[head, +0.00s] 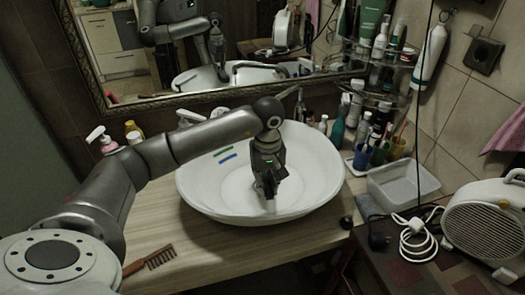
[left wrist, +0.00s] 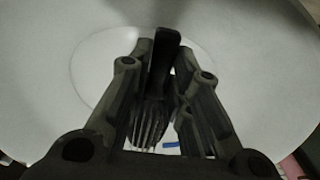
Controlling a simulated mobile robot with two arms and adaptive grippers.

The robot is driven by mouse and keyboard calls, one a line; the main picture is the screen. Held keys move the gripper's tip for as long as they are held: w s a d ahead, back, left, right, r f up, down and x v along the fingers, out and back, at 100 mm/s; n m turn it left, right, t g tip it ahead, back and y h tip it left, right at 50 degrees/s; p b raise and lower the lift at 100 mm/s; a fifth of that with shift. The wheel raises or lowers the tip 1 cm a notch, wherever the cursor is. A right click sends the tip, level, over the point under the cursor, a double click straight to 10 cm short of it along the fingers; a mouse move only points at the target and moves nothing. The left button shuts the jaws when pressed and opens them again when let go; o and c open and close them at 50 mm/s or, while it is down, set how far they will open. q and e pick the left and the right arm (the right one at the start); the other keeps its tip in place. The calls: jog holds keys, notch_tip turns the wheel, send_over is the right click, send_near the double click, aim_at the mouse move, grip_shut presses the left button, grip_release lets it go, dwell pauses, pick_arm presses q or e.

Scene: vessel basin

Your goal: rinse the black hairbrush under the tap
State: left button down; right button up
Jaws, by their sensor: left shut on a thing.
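My left gripper (head: 268,188) points down inside the white basin (head: 325,185), low over its middle. In the left wrist view it (left wrist: 160,110) is shut on a dark object with bristles or tines, the black hairbrush (left wrist: 165,55). The brush's dark end sticks up between the fingers, and its bristles show lower down. In the head view the brush is hard to tell from the dark fingers. My right gripper is out of view.
A brown comb (head: 150,263) lies on the wooden counter (head: 215,250) at front left. A pump bottle (head: 102,140) stands at the back left. Bottles and a blue cup (head: 362,157) stand right of the basin. A clear tub (head: 402,183), white cable (head: 418,238) and fan heater (head: 488,225) are further right.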

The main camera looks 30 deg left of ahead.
pick_arm(q)
jog(key=shift+s+d+r+p, duration=0.35)
jog(key=shift+s+d+r, duration=0.05)
jog(key=shift+s+r, duration=0.4)
jog(key=shift+s+d+r+p, duration=0.35)
jog(key=shift+s+r, duration=0.3)
jog(key=shift+s, duration=0.25)
